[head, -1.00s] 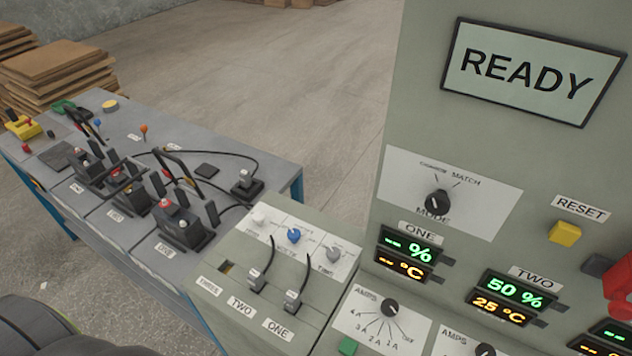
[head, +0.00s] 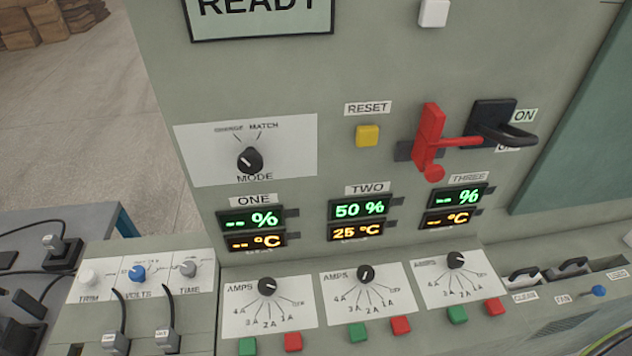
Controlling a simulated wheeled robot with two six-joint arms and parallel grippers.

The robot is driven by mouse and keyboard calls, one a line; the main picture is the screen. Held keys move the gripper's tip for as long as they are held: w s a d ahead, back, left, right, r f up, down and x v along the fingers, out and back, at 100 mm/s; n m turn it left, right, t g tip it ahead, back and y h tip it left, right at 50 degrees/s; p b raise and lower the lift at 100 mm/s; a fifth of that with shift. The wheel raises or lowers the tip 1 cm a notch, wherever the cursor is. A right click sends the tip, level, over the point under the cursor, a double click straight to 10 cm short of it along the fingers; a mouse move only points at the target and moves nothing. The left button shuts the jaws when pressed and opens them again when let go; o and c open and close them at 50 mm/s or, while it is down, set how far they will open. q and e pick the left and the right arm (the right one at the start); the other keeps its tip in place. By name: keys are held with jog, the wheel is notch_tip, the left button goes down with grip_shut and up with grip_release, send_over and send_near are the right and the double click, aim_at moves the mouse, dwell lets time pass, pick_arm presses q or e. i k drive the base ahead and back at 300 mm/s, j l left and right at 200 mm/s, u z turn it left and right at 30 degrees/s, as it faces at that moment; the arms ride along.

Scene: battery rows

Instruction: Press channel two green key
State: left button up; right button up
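The channel two green key (head: 358,332) sits on the sloped console below the middle AMPS dial (head: 366,274), left of that channel's red key (head: 400,324). The TWO displays (head: 359,209) above it read 50 % in green and 25 °C in orange. Nothing covers the green key. The READY screen (head: 262,12) is cut off by the top edge. Neither of my grippers shows in the head view.
Similar green keys for channel one (head: 247,346) and channel three (head: 457,314) flank it. A yellow RESET key (head: 367,135), a MODE knob (head: 250,160) and a red lever piece (head: 430,140) beside a black handle (head: 498,125) are on the upright panel. Cabled plugs (head: 116,341) stand at left.

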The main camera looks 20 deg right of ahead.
aim_at(357, 332)
jog(key=k+z, duration=0.15)
jog(key=z, duration=0.6)
